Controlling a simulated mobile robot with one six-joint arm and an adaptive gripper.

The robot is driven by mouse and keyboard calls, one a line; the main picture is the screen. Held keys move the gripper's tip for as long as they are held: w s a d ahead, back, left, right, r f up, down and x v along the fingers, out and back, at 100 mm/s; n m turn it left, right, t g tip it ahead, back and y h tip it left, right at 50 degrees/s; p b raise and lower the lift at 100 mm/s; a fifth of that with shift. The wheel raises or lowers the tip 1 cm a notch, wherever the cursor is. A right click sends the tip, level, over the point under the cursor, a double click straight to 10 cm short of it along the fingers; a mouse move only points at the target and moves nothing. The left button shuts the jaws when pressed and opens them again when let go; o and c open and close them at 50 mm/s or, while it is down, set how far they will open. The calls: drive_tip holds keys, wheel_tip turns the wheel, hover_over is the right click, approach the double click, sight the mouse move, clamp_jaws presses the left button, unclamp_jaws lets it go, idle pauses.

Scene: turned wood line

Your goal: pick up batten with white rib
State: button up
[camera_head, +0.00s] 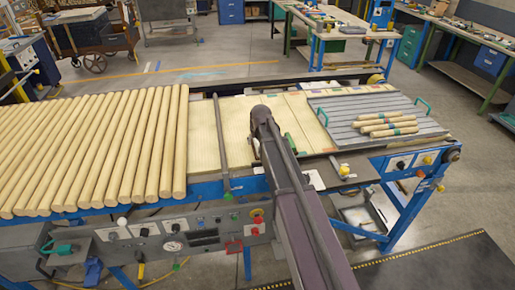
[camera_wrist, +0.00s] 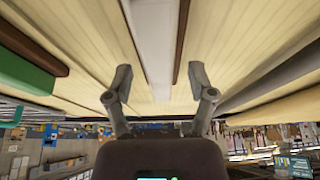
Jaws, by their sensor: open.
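In the wrist view my gripper (camera_wrist: 158,80) is open, one finger on each side of the picture's middle. Between and beyond the fingers runs a white strip (camera_wrist: 155,40), which looks like the white rib, on a pale wooden surface. A dark brown strip (camera_wrist: 181,40) runs close to its right. Nothing shows held, and I cannot tell how far the fingers are from the wood. In the head view my arm reaches over the pale slatted bed (camera_head: 238,130) and hides the fingertips and the white rib.
A green piece (camera_wrist: 28,72) and another brown strip (camera_wrist: 28,25) lie left in the wrist view. In the head view, several round wooden rods (camera_head: 110,145) fill the left. A grey ribbed tray (camera_head: 350,105) with several banded turned pieces (camera_head: 390,125) stands right. A dark bar (camera_head: 221,140) crosses the bed.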

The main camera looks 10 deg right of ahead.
idle(0.6)
clamp_jaws()
